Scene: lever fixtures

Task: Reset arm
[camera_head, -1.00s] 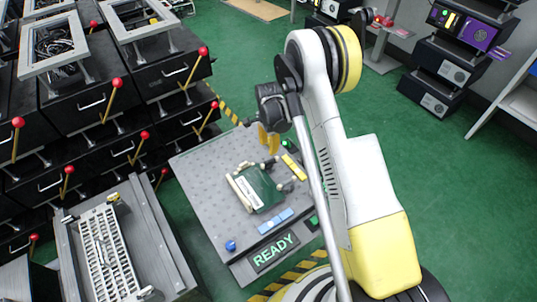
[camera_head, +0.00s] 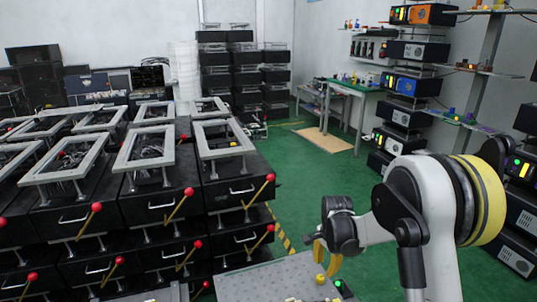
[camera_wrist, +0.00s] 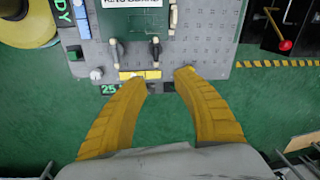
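My gripper (camera_head: 325,262) has yellow curved fingers and hangs at the lower right of the head view, by the far edge of a grey perforated table (camera_head: 255,284). In the wrist view my gripper (camera_wrist: 163,78) is open, with nothing between its fingers. Most of the table is below the head view.
Black drawer units with red-knobbed levers (camera_head: 178,205) fill the left of the head view. Stacked devices (camera_head: 410,85) and shelves stand at the right. Green floor (camera_head: 330,185) lies open between them.

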